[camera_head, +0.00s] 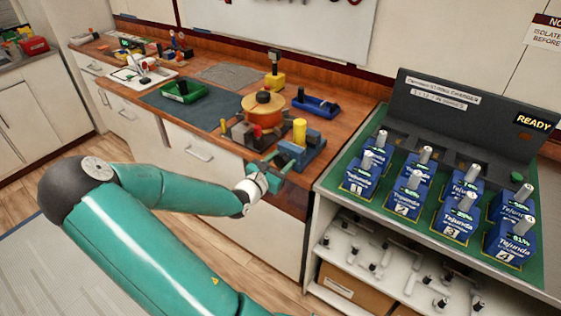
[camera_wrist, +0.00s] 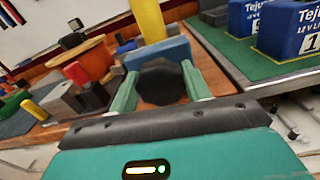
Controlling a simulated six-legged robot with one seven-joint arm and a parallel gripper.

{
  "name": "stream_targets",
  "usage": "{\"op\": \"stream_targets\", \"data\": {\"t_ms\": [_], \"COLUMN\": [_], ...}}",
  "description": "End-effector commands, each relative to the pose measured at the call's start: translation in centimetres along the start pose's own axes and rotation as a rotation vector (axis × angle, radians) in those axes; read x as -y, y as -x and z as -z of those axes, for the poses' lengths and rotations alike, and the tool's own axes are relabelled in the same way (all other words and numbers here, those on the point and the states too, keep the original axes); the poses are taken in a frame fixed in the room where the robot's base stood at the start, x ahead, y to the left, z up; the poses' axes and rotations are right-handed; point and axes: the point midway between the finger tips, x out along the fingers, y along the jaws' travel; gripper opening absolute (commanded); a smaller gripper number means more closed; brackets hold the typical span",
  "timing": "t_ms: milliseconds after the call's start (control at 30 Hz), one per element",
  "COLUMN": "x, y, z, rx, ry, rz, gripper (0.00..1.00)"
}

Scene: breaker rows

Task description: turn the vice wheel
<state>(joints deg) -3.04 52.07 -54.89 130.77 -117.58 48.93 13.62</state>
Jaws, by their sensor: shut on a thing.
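The blue vice (camera_head: 312,148) sits at the front edge of the wooden bench, with an upright yellow cylinder (camera_head: 299,131) at it. In the wrist view, the dark, many-sided vice wheel (camera_wrist: 161,84) faces me in front of the blue vice body (camera_wrist: 158,51). My gripper (camera_wrist: 160,76) has one green finger on each side of the wheel and is shut on it. In the head view, my gripper (camera_head: 268,172) reaches the vice from the front left; the wheel is mostly hidden there.
An orange round container (camera_head: 263,112) and small blocks stand left of the vice. A green tray (camera_head: 183,91) lies farther left on a dark mat. Right of the vice, a green-topped stand (camera_head: 385,208) holds several blue battery units. A shelf with loose parts is below.

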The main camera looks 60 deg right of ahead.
Motion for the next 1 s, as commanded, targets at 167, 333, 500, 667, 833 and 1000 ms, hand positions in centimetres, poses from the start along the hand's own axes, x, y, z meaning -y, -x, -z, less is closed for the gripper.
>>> {"op": "stream_targets", "data": {"t_ms": [167, 333, 500, 667, 833, 1000], "x": [0.13, 0.17, 0.20, 0.26, 0.27, 0.25], "y": [0.00, 0.00, 0.02, 0.02, 0.02, 0.05], "z": [0.04, 0.08, 0.11, 0.16, 0.18, 0.23], "rx": [-0.003, -0.003, -0.003, -0.003, -0.003, -0.003], "ry": [-0.170, -0.330, -0.492, -0.644, -0.801, -0.938], "rz": [0.002, 0.001, 0.001, 0.002, 0.001, 0.000], "gripper": [0.25, 0.25, 0.25, 0.25, 0.25, 0.25]}}
